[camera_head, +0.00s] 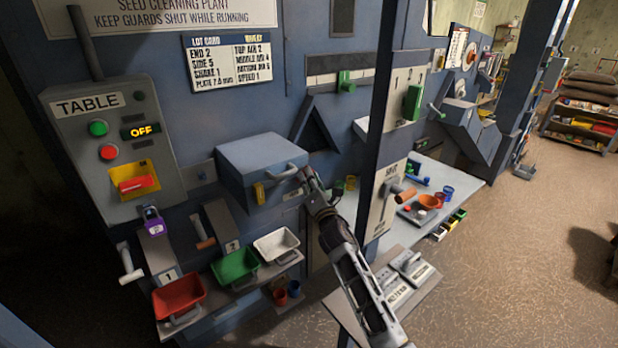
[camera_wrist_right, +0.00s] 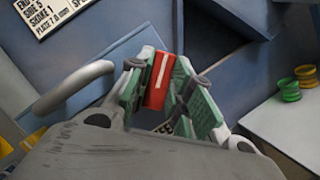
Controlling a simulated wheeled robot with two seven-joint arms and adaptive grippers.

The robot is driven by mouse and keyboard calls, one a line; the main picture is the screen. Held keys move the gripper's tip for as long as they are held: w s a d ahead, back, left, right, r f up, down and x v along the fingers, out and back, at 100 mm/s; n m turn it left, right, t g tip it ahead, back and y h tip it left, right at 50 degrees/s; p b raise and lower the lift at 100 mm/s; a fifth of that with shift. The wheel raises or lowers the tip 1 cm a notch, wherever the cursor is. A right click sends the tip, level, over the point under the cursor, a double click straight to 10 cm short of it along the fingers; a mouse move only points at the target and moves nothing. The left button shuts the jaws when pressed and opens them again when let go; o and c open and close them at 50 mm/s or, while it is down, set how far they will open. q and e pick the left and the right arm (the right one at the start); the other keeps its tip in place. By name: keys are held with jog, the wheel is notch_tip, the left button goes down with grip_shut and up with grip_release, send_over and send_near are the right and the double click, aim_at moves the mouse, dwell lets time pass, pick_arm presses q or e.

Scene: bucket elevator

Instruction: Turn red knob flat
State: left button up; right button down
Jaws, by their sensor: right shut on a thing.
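A red knob (camera_wrist_right: 158,82) with a white stripe sits between the green-padded fingers of my right gripper (camera_wrist_right: 160,85) in the right wrist view. The fingers are shut on its two sides, and the stripe runs nearly upright in that picture. In the head view my right gripper (camera_head: 308,180) is at the right side of the blue-grey box (camera_head: 250,170), by its handle, and the held knob is hidden there. Another red knob (camera_head: 135,183) sits on a yellow plate on the TABLE control panel (camera_head: 110,150), clear of the gripper. My left gripper is not in view.
The grey curved box handle (camera_wrist_right: 72,88) passes close to my right gripper. Red (camera_head: 178,297), green (camera_head: 235,264) and white (camera_head: 276,244) trays stand below the box. A blue-grey post (camera_head: 385,120) rises to the right of my right arm.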

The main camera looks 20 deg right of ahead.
jog(key=shift+m+g+h+p, duration=0.5)
jog(key=shift+m+g+p, duration=0.25)
jog(key=shift+m+p, duration=1.45)
jog(key=shift+m+g+h+p, duration=0.5)
jog(key=shift+m+g+p, duration=0.25)
jog(key=shift+m+p, duration=1.45)
jog(key=shift+f, duration=0.1)
jog(key=c, duration=1.3)
grip_release()
jog(key=shift+s, duration=0.15)
jog(key=shift+s+a, duration=0.15)
jog(key=shift+s, duration=2.8)
jog(key=shift+s+a, duration=0.1)
jog(key=shift+s, duration=2.8)
